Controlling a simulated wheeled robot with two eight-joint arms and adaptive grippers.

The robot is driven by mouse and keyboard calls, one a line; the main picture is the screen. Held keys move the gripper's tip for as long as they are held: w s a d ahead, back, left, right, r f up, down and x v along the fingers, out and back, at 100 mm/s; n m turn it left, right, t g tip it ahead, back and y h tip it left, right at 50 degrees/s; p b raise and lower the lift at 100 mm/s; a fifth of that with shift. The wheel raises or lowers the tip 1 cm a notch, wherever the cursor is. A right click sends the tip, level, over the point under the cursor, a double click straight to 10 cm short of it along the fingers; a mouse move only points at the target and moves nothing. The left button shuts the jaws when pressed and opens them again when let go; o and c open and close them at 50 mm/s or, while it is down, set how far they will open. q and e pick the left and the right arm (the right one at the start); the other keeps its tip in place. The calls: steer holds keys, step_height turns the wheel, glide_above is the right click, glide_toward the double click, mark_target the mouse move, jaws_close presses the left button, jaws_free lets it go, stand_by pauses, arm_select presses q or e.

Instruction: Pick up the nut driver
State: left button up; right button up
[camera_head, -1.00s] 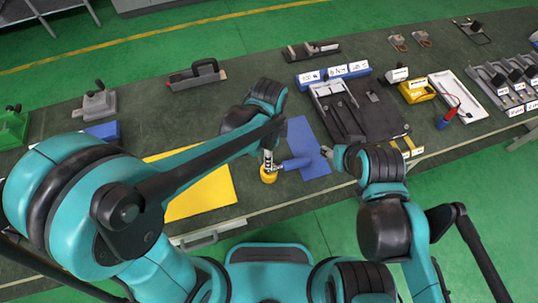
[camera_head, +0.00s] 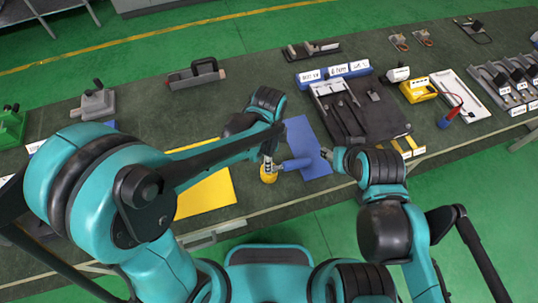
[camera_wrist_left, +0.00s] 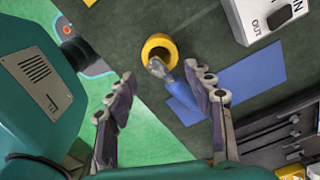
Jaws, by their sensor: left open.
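A tool with a blue handle (camera_head: 296,164) and a metal end, which looks like the nut driver, is near the table's front edge, partly over a blue mat (camera_head: 306,138). In the left wrist view its handle (camera_wrist_left: 181,92) runs from a yellow ring-shaped piece (camera_wrist_left: 160,46) toward the mat. The yellow piece (camera_head: 268,176) also shows in the head view. My left gripper (camera_head: 268,156) is over the tool's metal end; its open fingers (camera_wrist_left: 166,82) frame the tool with gaps. My right gripper (camera_head: 327,153) is just right of the handle's end; its jaws are too small to judge.
A yellow mat (camera_head: 208,192) lies left of the tool, partly behind my left arm. A black tool case (camera_head: 380,120) and a white tray (camera_head: 460,98) stand to the right. A black-handled tool (camera_head: 196,75) lies at the back.

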arm_select(q)
jaws_close()
steer(key=o, duration=0.6)
jaws_free()
steer(key=shift+o, duration=0.2)
steer(key=shift+r, duration=0.1)
